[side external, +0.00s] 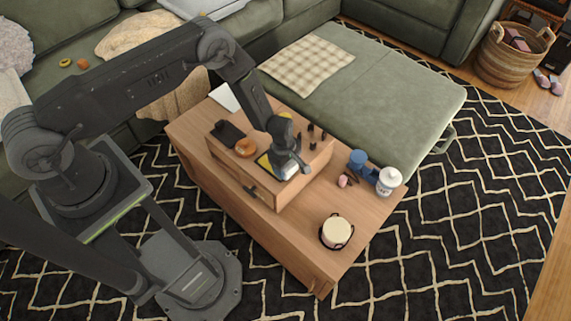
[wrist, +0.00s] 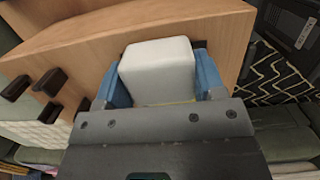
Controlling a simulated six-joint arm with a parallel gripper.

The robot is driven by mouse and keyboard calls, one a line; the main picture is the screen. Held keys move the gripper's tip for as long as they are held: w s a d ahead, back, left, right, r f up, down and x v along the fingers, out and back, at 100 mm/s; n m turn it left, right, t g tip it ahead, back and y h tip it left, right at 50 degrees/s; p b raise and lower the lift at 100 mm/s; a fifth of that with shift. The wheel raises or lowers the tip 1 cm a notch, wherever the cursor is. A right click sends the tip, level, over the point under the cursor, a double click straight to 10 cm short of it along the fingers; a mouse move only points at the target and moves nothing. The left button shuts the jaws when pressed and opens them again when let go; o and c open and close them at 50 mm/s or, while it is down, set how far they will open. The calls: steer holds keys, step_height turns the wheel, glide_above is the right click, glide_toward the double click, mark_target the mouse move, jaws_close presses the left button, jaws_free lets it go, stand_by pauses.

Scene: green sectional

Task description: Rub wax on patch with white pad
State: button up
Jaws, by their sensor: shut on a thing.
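My gripper (side external: 291,168) is low over the top of the wooden box on the table. In the wrist view, its blue fingers (wrist: 160,85) are shut on the white pad (wrist: 157,68), a rounded white block. The pad (side external: 287,174) shows only partly under the gripper in the side view. A yellow-edged area (side external: 264,163), which may be the patch, lies just left of the gripper and is mostly hidden. I cannot tell whether the pad touches it. A round orange-brown item (side external: 245,147), possibly the wax, sits to the left on the box.
A dark flat item (side external: 228,132) and several small black pieces (side external: 311,133) are on the box. Blue containers (side external: 358,161), a white jar (side external: 389,180) and a cream candle-like pot (side external: 336,231) stand on the lower table at right.

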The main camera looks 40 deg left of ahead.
mark_target(265, 155)
steer(key=shift+a, duration=5)
step_height(265, 155, up, 8)
steer(key=shift+s, duration=0.1)
